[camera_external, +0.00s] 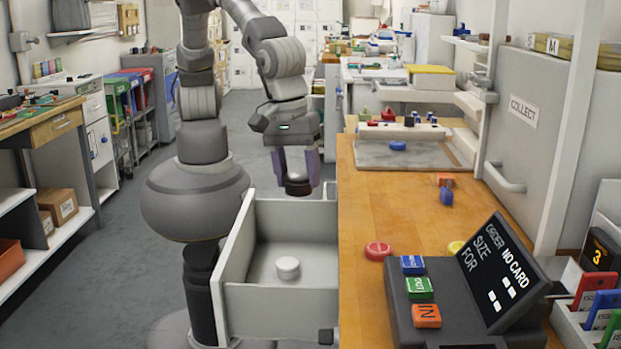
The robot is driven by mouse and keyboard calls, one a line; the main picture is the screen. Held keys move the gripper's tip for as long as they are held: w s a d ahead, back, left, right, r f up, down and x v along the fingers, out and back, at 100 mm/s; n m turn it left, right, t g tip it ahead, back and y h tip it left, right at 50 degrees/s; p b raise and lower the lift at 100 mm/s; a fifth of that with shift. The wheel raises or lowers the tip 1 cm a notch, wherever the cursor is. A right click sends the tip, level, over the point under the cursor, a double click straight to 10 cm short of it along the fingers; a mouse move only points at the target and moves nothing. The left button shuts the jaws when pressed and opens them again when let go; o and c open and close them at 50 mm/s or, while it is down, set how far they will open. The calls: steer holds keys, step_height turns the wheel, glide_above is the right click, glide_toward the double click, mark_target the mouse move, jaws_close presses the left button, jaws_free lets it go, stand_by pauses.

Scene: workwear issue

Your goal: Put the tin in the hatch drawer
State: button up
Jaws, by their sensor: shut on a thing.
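My gripper (297,172) points down with its fingers shut on a small dark round tin (298,188), partly hidden between them. The hatch drawer (282,300) is a pale open box that sticks out from the left side of the wooden counter. The gripper and tin appear above the drawer's far end, clear of its rim; the exact height is hard to tell. A pale round lidded thing (288,268) stands on the drawer floor, with bare floor around it.
The wooden counter (400,210) borders the drawer on the right. It carries a red disc (378,251), a dark console (460,300) with coloured buttons, and small blue and orange blocks (446,188). Open floor lies to the left.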

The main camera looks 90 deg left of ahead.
step_height(320, 180, down, 26)
steer(key=b, duration=0.4)
steer(key=shift+w+f+b, duration=0.1)
steer(key=shift+w+b, duration=0.05)
steer(key=shift+b, duration=0.15)
steer(key=shift+f, duration=0.15)
steer(key=o, duration=1.1)
steer(key=shift+c, duration=0.2)
step_height(320, 180, up, 12)
steer(key=s+p, duration=0.1)
steer(key=p, duration=0.4)
steer(key=shift+s+a, duration=0.25)
steer(key=shift+a, duration=0.05)
